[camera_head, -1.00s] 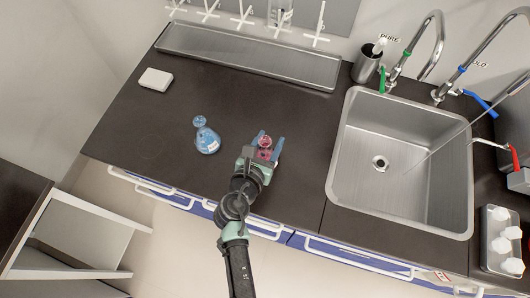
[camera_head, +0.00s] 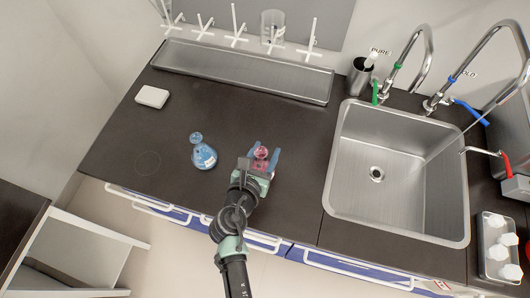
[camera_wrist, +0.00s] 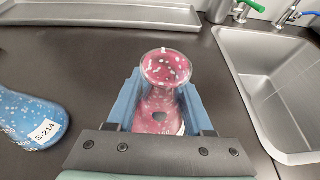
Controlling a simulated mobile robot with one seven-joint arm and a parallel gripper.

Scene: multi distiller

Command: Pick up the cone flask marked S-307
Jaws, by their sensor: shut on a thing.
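A cone flask with pink, white-speckled contents (camera_wrist: 160,105) stands upright between the blue fingers of my gripper (camera_wrist: 162,92). My gripper is shut on this pink flask, and its label is not readable from here. In the head view the pink flask (camera_head: 261,160) and my gripper (camera_head: 262,158) are over the dark counter, left of the sink. I cannot tell whether the flask touches the counter. A blue cone flask (camera_wrist: 30,117) marked S-214 is at the left of the wrist view. It also stands on the counter in the head view (camera_head: 204,156), left of my gripper.
The dark counter (camera_head: 120,150) is mostly clear around the flasks. A steel sink (camera_head: 345,190) lies to the right, with taps behind it. A metal trough (camera_head: 240,72) runs along the back, below a drying rack. A white block (camera_head: 152,97) sits at the back left.

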